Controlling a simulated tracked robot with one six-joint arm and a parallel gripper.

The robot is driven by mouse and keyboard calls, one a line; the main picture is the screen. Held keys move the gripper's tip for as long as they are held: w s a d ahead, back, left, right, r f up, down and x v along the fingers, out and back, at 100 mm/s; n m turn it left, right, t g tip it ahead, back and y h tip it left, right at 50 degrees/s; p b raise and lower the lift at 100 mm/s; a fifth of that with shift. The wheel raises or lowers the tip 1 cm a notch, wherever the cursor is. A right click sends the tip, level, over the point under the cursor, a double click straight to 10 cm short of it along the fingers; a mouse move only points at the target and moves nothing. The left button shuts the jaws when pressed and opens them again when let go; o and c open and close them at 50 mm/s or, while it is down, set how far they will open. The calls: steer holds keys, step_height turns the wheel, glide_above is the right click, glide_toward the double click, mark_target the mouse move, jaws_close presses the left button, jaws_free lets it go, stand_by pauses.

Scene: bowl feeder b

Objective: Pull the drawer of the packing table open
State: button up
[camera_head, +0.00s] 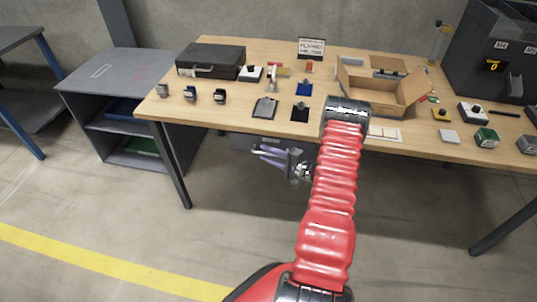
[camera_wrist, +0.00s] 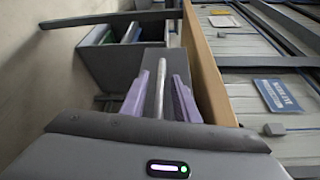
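The packing table (camera_head: 245,122) has a light wooden top and dark legs. Its grey drawer (camera_head: 243,143) hangs under the front edge, partly hidden by my gripper. My gripper (camera_head: 262,156), with purple fingers, is in front of the drawer, under the table edge. In the wrist view, my gripper (camera_wrist: 160,95) has its fingers apart on either side of a metal bar (camera_wrist: 160,85), which looks like the drawer handle. Gaps show between the bar and both fingers. The grey drawer front lies beyond it. How far the drawer is out cannot be told.
A grey shelf unit (camera_head: 118,70) with blue and green bins stands left of the table. A black case (camera_head: 210,58), an open cardboard box (camera_head: 375,92) and several small items lie on the tabletop. The floor in front is clear, with a yellow line (camera_head: 100,262).

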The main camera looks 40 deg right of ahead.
jaws_close()
stand_by(0.3)
stand_by(0.5)
